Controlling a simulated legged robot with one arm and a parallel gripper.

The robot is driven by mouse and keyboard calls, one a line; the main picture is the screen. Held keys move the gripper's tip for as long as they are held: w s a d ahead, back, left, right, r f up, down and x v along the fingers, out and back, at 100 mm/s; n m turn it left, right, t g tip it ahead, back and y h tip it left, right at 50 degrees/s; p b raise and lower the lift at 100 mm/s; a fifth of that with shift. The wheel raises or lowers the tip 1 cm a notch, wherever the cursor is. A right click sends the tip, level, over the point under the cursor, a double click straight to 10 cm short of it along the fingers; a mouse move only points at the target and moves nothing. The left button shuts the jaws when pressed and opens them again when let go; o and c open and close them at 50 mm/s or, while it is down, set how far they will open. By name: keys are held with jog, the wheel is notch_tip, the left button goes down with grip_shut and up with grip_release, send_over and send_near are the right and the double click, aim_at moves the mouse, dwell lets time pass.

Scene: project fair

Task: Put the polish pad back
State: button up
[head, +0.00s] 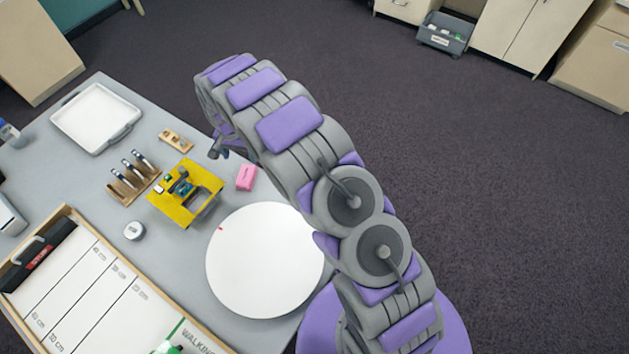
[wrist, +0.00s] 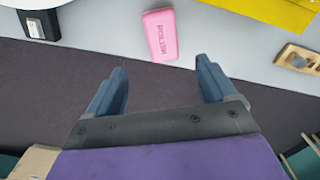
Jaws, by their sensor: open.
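The polish pad is a pink block (head: 246,177) lying on the grey table near its edge, just right of a yellow stand. In the wrist view the pad (wrist: 160,36) shows the word POLISH and lies ahead of the fingertips, between their lines. My gripper (wrist: 160,72) is open, with nothing between its two blue fingers. In the head view my gripper (head: 218,152) is partly hidden by my arm and is close to the pad, apart from it.
The yellow stand (head: 208,180), a white round disc (head: 264,262), a wooden block (head: 176,140) and a pen rack (head: 134,183) surround the pad. A white tray (head: 97,118) stands farther left. A black box (wrist: 39,24) shows in the wrist view. Carpet lies beyond the table edge.

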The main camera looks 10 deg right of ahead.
jog(key=s+d+r+n, duration=0.1)
jog(key=s+d+r, duration=0.5)
jog(key=d+r, duration=0.35)
jog(key=s+d+r, duration=0.6)
jog(key=d+r, duration=0.3)
jog(key=r, duration=0.2)
jog(key=s+d+r+n, duration=0.1)
jog(key=s+d+r, duration=0.1)
jog(key=s, duration=0.7)
jog(key=s+d+r+n+g, duration=0.1)
jog(key=s+d, duration=0.3)
jog(key=s, duration=0.6)
jog(key=s+d+r, duration=0.3)
jog(key=s, duration=0.7)
jog(key=shift+d+r+n+g, duration=0.25)
jog(key=shift+r+n+g, duration=0.1)
jog(key=shift+n+g, duration=0.05)
